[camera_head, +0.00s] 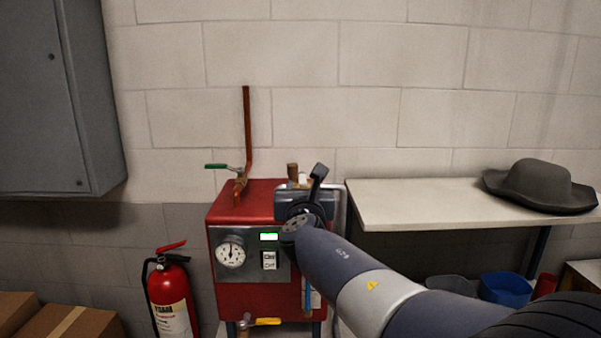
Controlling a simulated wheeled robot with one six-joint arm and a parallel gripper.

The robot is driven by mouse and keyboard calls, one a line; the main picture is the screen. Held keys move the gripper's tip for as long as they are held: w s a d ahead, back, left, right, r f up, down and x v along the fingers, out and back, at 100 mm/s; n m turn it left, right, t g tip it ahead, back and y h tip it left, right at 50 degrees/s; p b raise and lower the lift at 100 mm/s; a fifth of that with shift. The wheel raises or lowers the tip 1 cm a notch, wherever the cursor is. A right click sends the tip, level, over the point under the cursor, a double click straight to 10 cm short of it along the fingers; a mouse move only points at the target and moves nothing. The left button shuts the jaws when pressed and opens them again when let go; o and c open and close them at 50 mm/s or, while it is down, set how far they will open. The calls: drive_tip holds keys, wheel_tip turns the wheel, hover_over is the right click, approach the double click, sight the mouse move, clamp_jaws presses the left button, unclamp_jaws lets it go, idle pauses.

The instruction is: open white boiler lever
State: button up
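The red boiler (258,198) stands against the wall at the centre, with a dial gauge (230,252), a lit green display (268,237) and a white switch (269,260) on its front panel. My arm comes in from the lower right, and my gripper (306,196) is at the boiler's upper right corner. One dark finger points up; the other is not clear. A small white part (303,178) shows beside the finger, next to a short copper pipe end (292,171). I cannot tell whether it is the white lever or whether my gripper touches it. My arm hides the boiler's right front.
A green-handled valve (217,166) sits on the copper pipe (247,130), and a yellow-handled valve (263,321) is below the boiler. A fire extinguisher (170,295) stands left. A shelf (420,205) with a grey hat (540,187) is right. A grey cabinet (45,100) hangs upper left.

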sight(302, 175)
drive_tip(key=w+p, duration=0.2)
drive_tip(key=w, duration=0.6)
drive_tip(key=shift+w, duration=0.2)
clamp_jaws()
drive_tip(key=shift+f, duration=0.1)
